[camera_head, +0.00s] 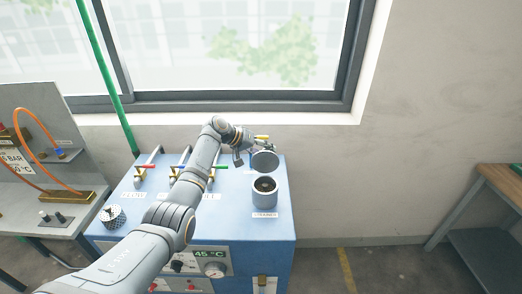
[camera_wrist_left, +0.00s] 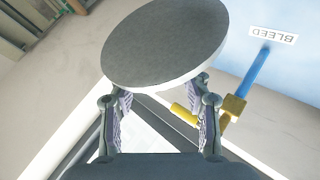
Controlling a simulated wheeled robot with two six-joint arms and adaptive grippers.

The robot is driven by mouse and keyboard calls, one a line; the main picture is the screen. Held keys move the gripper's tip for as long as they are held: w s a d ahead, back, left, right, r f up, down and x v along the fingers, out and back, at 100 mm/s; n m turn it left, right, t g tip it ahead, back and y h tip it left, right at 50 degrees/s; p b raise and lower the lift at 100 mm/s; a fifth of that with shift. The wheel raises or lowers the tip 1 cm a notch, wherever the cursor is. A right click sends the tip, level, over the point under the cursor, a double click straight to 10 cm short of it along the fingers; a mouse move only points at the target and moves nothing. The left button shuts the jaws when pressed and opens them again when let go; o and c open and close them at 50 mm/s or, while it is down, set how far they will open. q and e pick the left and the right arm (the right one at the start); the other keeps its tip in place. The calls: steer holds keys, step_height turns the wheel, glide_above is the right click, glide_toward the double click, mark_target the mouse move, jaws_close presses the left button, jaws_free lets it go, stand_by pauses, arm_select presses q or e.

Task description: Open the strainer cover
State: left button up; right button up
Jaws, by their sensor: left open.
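The strainer (camera_head: 265,190) is a grey cylinder standing at the right of the blue cabinet top, its round mouth uncovered and dark inside. Its round grey cover (camera_head: 265,160) stands raised and tilted behind the mouth. In the left wrist view the cover (camera_wrist_left: 165,42) is a large grey disc just past my fingertips. My left gripper (camera_head: 245,157) is at the left side of the cover. In the wrist view my left gripper (camera_wrist_left: 159,105) has its fingers apart with nothing clearly between them; I cannot tell whether they touch the cover. My right gripper is not in view.
Several valves with coloured handles, one of them red (camera_head: 219,167), stand left of the strainer. A blue-handled valve (camera_wrist_left: 250,80) near the BLEED label (camera_wrist_left: 273,20) is close to my left gripper. A perforated cylinder (camera_head: 112,215) sits at the cabinet's left. A window is behind.

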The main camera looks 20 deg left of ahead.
arm_select(q)
steer(key=v, duration=1.2)
steer(key=shift+w, duration=0.1)
